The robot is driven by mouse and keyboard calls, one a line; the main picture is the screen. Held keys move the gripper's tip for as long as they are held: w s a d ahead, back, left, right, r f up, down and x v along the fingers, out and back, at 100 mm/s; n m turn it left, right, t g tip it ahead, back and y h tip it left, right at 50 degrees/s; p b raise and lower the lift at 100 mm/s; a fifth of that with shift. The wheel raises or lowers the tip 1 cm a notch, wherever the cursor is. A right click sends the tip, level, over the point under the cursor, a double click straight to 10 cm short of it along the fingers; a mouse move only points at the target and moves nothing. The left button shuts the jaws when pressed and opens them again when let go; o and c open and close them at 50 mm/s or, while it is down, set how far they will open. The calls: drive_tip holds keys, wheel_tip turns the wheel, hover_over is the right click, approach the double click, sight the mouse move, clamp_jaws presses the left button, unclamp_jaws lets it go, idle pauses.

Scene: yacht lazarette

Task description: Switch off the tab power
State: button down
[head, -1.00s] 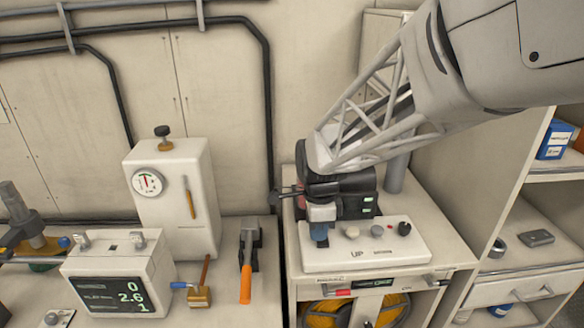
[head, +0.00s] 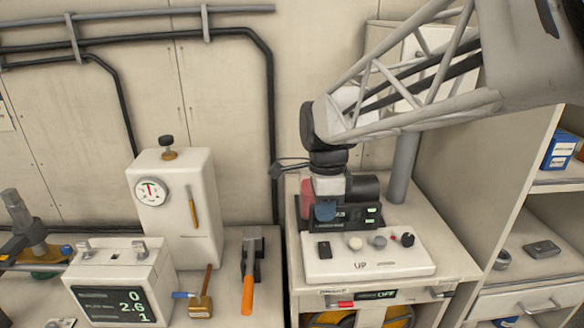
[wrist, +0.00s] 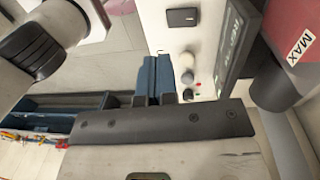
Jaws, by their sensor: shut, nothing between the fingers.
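The white control box (head: 312,268) stands on the right-hand cabinet top, with "UP" printed on its face. A black rocker switch (head: 323,249) sits at its left end; it also shows in the wrist view (wrist: 183,17). I cannot tell which way the rocker is tipped. To its right are a pale knob (head: 355,243), a grey knob (head: 378,242), a small red light (head: 393,237) and a black knob (head: 407,240). My gripper (head: 326,211) is above and behind the rocker, apart from it. Its blue fingers (wrist: 154,78) are shut and empty.
A black unit with a green-lit display (head: 371,215) stands behind the box. A small display (head: 377,295) on the cabinet front appears to read OFF. Left are a white gauge housing (head: 180,225), a readout box (head: 120,285) and an orange-handled tool (head: 247,290). Shelves (head: 540,210) stand right.

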drive_tip(key=shift+s+r, duration=0.15)
drive_tip(key=shift+r, duration=0.8)
drive_tip(key=shift+s+r, duration=0.1)
drive_tip(key=shift+r, duration=0.8)
drive_tip(key=s+d+f+n+t, duration=0.1)
drive_tip(key=s+d+n, duration=0.3)
drive_tip(key=s+n, duration=0.5)
drive_tip(key=s+d+f+n+t, duration=0.2)
drive_tip(key=s+d+f+n, duration=0.2)
drive_tip(key=s+n, duration=0.4)
drive_tip(key=shift+s+d+n+t, duration=0.25)
drive_tip(key=shift+s+n+t, duration=0.05)
drive_tip(key=shift+s+n, duration=0.15)
drive_tip(key=shift+f, duration=0.1)
